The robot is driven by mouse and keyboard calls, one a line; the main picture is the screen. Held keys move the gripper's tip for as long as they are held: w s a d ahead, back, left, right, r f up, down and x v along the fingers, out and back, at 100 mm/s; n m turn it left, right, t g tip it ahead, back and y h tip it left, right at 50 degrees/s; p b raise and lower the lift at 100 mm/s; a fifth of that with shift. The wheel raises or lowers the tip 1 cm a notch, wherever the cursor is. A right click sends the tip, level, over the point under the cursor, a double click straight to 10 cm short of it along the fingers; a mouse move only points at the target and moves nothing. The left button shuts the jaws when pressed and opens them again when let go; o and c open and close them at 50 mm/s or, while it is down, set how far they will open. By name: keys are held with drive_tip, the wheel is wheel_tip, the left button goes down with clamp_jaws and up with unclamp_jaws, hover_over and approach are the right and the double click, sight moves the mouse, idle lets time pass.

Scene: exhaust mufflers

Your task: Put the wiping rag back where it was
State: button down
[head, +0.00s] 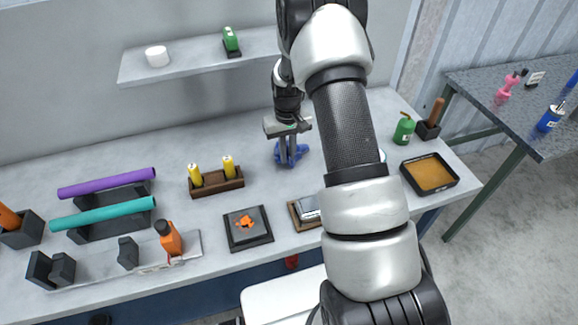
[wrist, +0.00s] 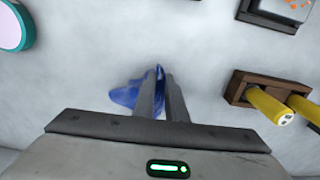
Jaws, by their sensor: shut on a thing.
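The wiping rag (head: 291,154) is a crumpled blue cloth at the back middle of the grey bench, at or just above its surface. My gripper (head: 288,157) points down over it, with its fingers shut on the cloth. In the wrist view the rag (wrist: 124,97) bunches mostly to the left of the fingers, and a fold shows between the fingertips of my gripper (wrist: 161,88). I cannot tell whether the rag touches the bench. A black tray (head: 248,240) holding a small orange thing sits nearer the front.
A wooden holder (head: 217,187) with two yellow sticks stands left of the rag. Purple (head: 107,182) and teal (head: 103,213) tubes lie further left. A tan-filled tray (head: 446,188) and green bottle (head: 404,129) stand right. A shelf (head: 190,66) hangs behind. Bench around the rag is clear.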

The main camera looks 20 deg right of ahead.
drive_tip(key=shift+s+a+f, duration=0.65)
drive_tip(key=shift+s, duration=0.2)
drive_tip(key=shift+s+a+f, duration=0.6)
drive_tip(key=shift+s, duration=0.2)
drive_tip(key=c, duration=1.6)
unclamp_jaws()
drive_tip(key=shift+o, duration=0.2)
